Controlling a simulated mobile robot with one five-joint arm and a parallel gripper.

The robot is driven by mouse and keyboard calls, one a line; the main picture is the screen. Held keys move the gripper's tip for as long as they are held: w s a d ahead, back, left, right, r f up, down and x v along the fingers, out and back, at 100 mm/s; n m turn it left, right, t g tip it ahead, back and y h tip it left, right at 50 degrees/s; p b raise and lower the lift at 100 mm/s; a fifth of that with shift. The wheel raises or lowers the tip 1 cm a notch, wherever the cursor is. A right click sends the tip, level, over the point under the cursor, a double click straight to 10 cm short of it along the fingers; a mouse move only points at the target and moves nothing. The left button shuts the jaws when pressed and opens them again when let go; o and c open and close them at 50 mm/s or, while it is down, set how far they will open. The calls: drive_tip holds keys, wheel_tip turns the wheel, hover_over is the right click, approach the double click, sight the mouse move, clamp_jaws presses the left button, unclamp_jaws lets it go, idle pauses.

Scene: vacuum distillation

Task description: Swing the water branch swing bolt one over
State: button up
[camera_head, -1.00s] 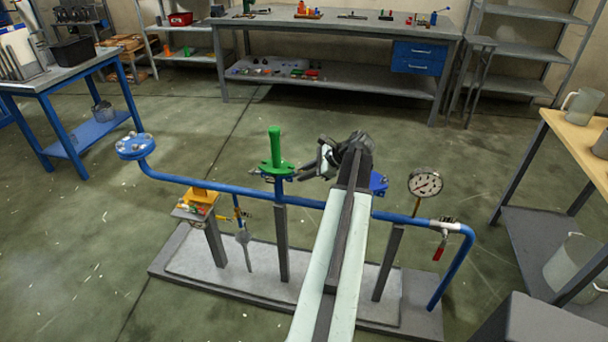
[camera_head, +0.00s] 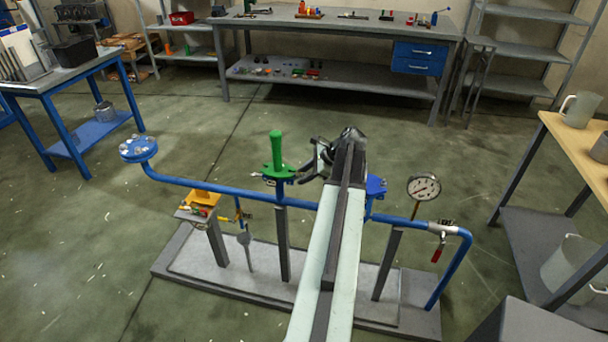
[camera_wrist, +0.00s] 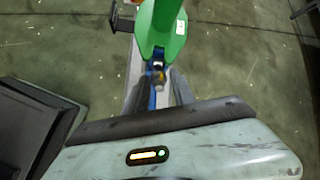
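A green upright part with a round flange (camera_head: 277,168) stands on the blue pipe run, and small metal fittings show at its flange. The green part (camera_wrist: 164,28) fills the top middle of the wrist view, with a small brassy bolt-like fitting (camera_wrist: 158,76) just below it. I cannot tell for sure which fitting is swing bolt one. My gripper (camera_head: 313,162) is just right of the green flange, its dark fingers pointing left towards it. The fingers look apart and empty. Whether one touches a bolt is hidden.
A blue flange (camera_head: 139,149) ends the pipe at the left. A workbench (camera_head: 340,27) is behind. Open floor lies between bench and pipe.

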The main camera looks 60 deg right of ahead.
drive_tip(key=p+v, duration=0.6)
drive_tip(key=v, duration=0.1)
drive_tip(key=shift+s+r, duration=0.25)
drive_tip(key=shift+r, duration=0.05)
drive_tip(key=w+f+b, duration=0.1)
drive_tip(key=f, duration=0.1)
drive_tip(key=w+f+g+h+b, duration=0.1)
drive_tip(key=w+f, duration=0.1)
drive_tip(key=w+f+g+b, duration=0.1)
drive_tip(key=w+f, duration=0.1)
drive_tip(key=shift+a+f+h, duration=0.1)
drive_tip(key=shift+a+h, duration=0.2)
drive_tip(key=shift+a, duration=0.05)
